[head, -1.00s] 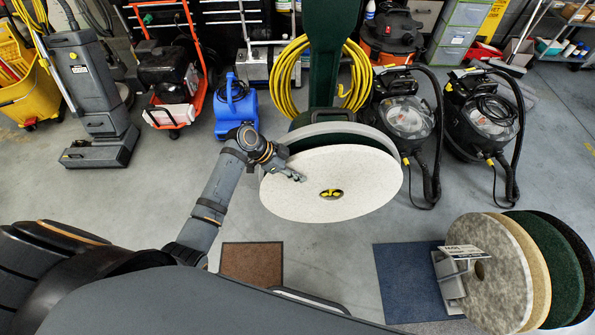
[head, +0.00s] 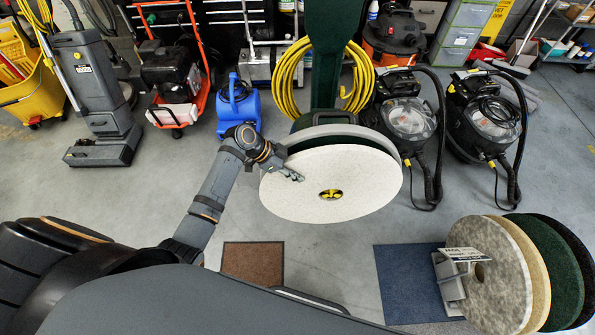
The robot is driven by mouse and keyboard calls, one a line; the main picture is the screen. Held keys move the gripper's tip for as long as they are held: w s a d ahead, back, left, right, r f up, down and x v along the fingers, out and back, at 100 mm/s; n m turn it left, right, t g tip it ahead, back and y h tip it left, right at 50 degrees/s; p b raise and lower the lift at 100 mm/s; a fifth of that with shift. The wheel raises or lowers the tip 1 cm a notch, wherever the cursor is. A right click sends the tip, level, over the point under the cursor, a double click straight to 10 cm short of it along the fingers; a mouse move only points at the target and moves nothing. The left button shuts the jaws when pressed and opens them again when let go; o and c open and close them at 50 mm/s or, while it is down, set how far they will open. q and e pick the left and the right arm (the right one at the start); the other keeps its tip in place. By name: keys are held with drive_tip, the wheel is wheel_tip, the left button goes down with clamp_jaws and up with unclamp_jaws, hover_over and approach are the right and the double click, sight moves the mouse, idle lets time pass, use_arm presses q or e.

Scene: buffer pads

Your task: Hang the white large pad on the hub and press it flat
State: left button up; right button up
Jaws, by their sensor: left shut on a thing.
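The white large pad (head: 375,185) is a round disc with a center hole, in the middle of the head view. It is in front of the hub of a green machine (head: 325,60). A yellow and black hub part (head: 331,194) shows through the pad's hole. A grey disc rim (head: 372,135) shows behind the pad's top edge. I cannot tell whether the pad touches it. My left gripper (head: 293,174) is shut on the pad's upper left part. My right gripper is not in view.
A rack (head: 450,290) at the lower right holds several round pads, speckled, tan, green and black. A blue mat (head: 400,280) and a brown mat (head: 252,262) lie on the floor. A blue blower (head: 238,105) and black vacuums (head: 408,125) stand behind.

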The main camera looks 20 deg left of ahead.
sight(286, 163)
use_arm(q)
drive_tip(key=shift+w+a+r+p, duration=0.2)
drive_tip(key=shift+a+r+p, duration=0.9)
drive_tip(key=shift+a+r, duration=0.35)
drive_tip(key=shift+r, duration=0.2)
drive_tip(key=o, duration=1)
drive_tip(key=shift+s+a, duration=0.1)
drive_tip(key=shift+s, duration=0.1)
drive_tip(key=shift+f, duration=0.1)
drive_tip(key=v, duration=1.2)
